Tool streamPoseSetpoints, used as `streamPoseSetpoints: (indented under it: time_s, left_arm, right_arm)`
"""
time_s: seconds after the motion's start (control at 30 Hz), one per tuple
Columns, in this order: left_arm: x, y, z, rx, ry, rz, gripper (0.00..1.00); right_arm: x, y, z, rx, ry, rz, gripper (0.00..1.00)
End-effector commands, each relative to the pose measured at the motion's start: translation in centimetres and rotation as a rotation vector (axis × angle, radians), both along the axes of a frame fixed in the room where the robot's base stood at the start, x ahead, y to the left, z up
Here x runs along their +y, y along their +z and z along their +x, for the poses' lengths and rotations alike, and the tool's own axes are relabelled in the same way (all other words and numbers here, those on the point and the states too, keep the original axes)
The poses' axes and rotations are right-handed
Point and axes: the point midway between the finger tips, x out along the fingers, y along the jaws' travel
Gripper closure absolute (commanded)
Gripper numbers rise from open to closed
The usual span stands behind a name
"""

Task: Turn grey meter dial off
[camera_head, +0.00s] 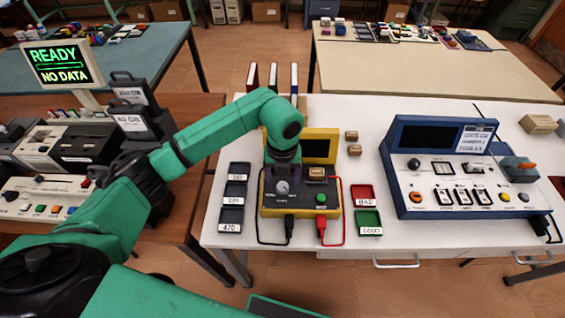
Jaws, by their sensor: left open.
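The meter (270,208) is a yellow-edged box with a dark grey face and a raised dark screen (316,149) at its back. Its grey dial (282,187) is a round knob on the left of the face, with a pale mark on it. A green button (321,198) sits to its right. My left gripper (283,166) points down just above and behind the dial, open. My forearm hides the meter's back left part. I cannot tell whether the fingers touch the dial. My right gripper is out of view.
Black and red leads run from the meter's front. Small dark trays (234,193) stand to its left; a red tray (363,194) and a green tray (368,221) stand to its right. A blue console (400,180) stands farther right.

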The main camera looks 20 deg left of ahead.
Motion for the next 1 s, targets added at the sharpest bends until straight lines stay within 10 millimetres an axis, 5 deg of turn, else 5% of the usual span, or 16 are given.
streamPoseSetpoints:
  time_s: [0.5, 1.0]
  left_arm:
    - [0.1, 12.4, 0.0, -0.004, 0.001, 0.001, 0.26]
    - [0.1, 13.0, 0.0, -0.001, 0.0, 0.0, 0.26]
  right_arm:
    - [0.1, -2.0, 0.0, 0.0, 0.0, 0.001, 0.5]
    - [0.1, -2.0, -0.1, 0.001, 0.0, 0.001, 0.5]
